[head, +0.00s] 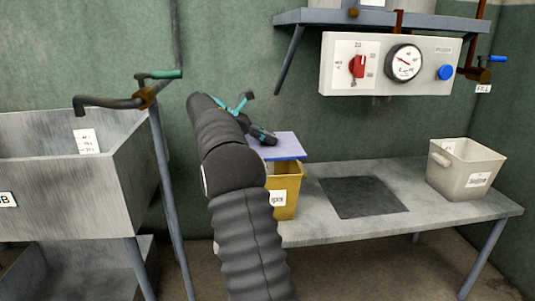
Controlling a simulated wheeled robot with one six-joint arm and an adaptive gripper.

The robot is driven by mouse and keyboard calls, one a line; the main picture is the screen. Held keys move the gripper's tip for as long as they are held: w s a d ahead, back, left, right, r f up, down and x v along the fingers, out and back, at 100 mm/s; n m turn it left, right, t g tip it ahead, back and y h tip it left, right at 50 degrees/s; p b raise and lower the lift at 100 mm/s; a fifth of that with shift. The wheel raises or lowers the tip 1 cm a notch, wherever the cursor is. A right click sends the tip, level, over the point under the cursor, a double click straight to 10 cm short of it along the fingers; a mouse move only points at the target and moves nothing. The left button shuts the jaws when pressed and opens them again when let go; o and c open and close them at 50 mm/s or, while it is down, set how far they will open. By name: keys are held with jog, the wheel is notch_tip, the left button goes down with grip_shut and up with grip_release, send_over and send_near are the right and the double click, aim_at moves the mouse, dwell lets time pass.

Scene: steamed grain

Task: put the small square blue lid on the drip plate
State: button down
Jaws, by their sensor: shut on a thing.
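The small square blue lid (289,147) lies flat over the mouth of a yellow bin (290,187) at the left end of the bench. I cannot tell whether it rests on the rim or is just above it. My gripper (264,136) is at the lid's upper left part and is shut on it; the fingertips are small and partly hidden. The drip plate appears to be the dark square (362,197) set flat on the bench, right of the yellow bin. Its top is bare.
A pale bin (465,170) with a label stands at the bench's (320,229) right end. A control box (390,64) with a red switch and a dial hangs on the wall above, below a shelf (380,20). A metal sink (70,175) stands left of my arm.

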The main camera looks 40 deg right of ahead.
notch_tip(320, 180, down, 2)
jog(key=shift+f+b, duration=0.15)
jog(key=shift+b, duration=0.15)
jog(key=shift+f+p, duration=0.6)
jog(key=shift+f, duration=0.55)
jog(key=c, duration=1)
grip_release()
jog(key=shift+f, duration=0.1)
jog(key=v, duration=0.7)
jog(key=shift+w+a, duration=0.1)
jog(key=shift+a, duration=0.15)
